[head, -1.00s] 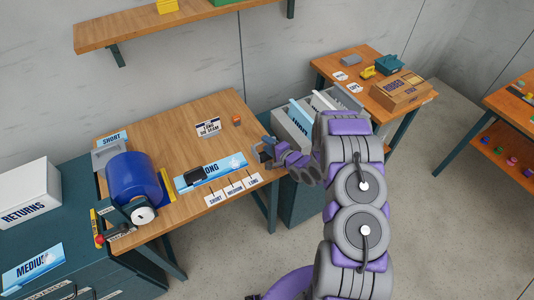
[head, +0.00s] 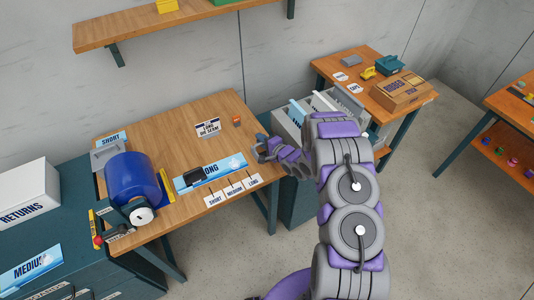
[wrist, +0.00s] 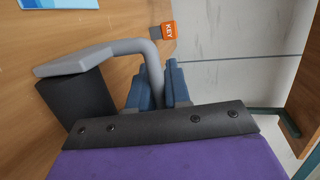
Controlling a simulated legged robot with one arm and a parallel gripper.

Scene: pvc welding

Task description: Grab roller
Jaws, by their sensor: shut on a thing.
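In the wrist view, the roller (wrist: 128,47) shows as a bent grey arm with a flat grey piece and a dark block at its left end. My gripper (wrist: 160,88) is shut on the grey arm with its blue-grey fingers. The table top lies behind the roller. In the head view, my gripper (head: 263,149) is at the right edge of the wooden worktable (head: 160,130). The roller is too small there to make out clearly.
An orange KEY block (wrist: 168,30) is near the roller in the wrist view. A blue cylinder (head: 133,180) stands at the table's left. A blue LONG sheet (head: 225,165) with a black object (head: 193,173) lies mid-table. A file bin (head: 290,125) stands right of the table.

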